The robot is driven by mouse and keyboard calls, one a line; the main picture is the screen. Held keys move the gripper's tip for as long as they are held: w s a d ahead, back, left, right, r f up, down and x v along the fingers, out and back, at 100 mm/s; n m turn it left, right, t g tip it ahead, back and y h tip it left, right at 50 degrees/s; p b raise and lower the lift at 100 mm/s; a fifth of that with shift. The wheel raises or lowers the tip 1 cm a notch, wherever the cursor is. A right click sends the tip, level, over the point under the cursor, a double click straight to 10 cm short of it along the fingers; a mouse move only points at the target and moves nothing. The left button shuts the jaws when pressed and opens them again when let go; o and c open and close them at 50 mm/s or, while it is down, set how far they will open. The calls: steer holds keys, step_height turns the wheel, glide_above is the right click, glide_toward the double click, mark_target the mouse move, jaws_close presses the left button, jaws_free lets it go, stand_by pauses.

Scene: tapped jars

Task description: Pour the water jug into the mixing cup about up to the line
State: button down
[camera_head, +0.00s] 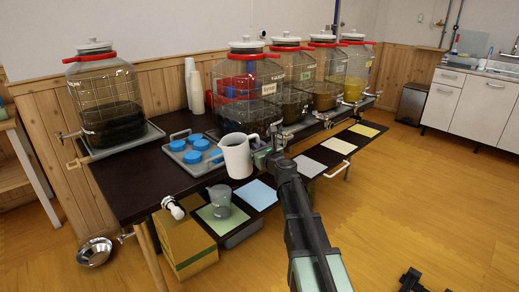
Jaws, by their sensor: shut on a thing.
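The white water jug (236,158) is in the middle of the view, at the front part of the dark table, and looks upright. My gripper (260,152) is at the jug's right side and shut on its handle. The fingertips are small and partly hidden by my arm. A grey, see-through cup (219,199), likely the mixing cup, stands on a green mat (233,218) on the lower front shelf, below and left of the jug. Its line and the water inside the jug cannot be made out.
Several tapped glass jars (355,72) line the table's back, with taps facing forward. Another jar (103,100) stands at left. Blue round items sit on a grey tray (170,155) left of the jug. Paper cups (196,95) are behind. A light-blue mat (257,195) is bare.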

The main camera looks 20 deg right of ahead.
steer(key=shift+d, duration=0.1)
steer(key=shift+w+d+f, duration=0.1)
steer(key=shift+w+d, duration=0.05)
steer(key=shift+d, duration=0.05)
step_height(320, 180, down, 4)
steer(key=b, duration=0.4)
step_height(320, 180, up, 3)
steer(key=shift+d+f+n+p, duration=0.15)
steer(key=shift+n+p, duration=0.55)
steer(key=shift+p, duration=0.55)
step_height(320, 180, down, 6)
steer(key=n+b, duration=0.4)
steer(key=b, duration=0.1)
steer(key=shift+r+n, duration=0.2)
steer(key=shift+n, duration=0.1)
